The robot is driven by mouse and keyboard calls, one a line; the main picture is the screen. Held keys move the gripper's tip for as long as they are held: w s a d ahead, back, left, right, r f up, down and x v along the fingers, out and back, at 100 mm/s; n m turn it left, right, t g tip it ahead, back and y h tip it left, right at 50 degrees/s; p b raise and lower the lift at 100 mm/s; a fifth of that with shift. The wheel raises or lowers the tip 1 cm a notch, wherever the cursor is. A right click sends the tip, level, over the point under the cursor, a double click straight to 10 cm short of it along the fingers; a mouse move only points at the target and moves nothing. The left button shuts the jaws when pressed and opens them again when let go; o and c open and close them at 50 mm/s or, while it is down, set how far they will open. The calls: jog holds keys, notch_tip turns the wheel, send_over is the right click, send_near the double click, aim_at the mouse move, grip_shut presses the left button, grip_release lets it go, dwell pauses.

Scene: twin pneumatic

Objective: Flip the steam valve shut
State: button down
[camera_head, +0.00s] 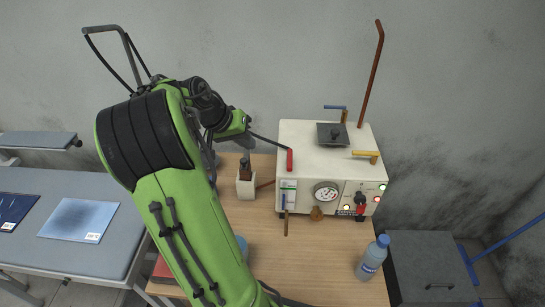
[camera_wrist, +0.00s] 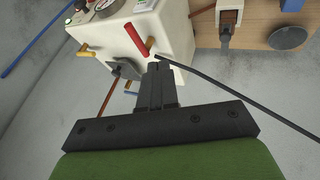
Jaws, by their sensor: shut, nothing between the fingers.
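The white steam machine (camera_head: 300,175) stands on the wooden table. It has a red-gripped lever (camera_head: 290,160) on its left side, a yellow handle (camera_head: 366,155) at right, a blue handle (camera_head: 335,107) at the back and a blue lever (camera_head: 284,201) on its front. I cannot tell which is the steam valve. In the wrist view my gripper (camera_wrist: 158,68) is shut and empty, its tips close to the machine's edge, just below the red lever (camera_wrist: 135,38) in the picture. Contact cannot be told. The yellow handle (camera_wrist: 87,50) and blue handle (camera_wrist: 130,92) show farther left.
A thin black rod or cord (camera_wrist: 235,94) runs past the fingertips. A small white holder (camera_head: 246,188) stands left of the machine, a bottle (camera_head: 373,258) at front right. A brown pipe (camera_head: 372,75) rises at the back. The table's front middle (camera_head: 310,255) is mostly clear.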

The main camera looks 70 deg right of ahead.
aim_at(289, 163)
jog(key=shift+f, duration=0.1)
jog(key=shift+s+d+f, duration=0.85)
jog(key=shift+s+f, duration=0.35)
jog(key=shift+f, duration=0.3)
jog(key=shift+s+d+f, duration=0.9)
jog(key=shift+s+f, duration=0.35)
jog(key=shift+f, duration=0.25)
jog(key=shift+s+d+f, duration=0.85)
jog(key=shift+s+f, duration=0.35)
jog(key=shift+f, duration=0.3)
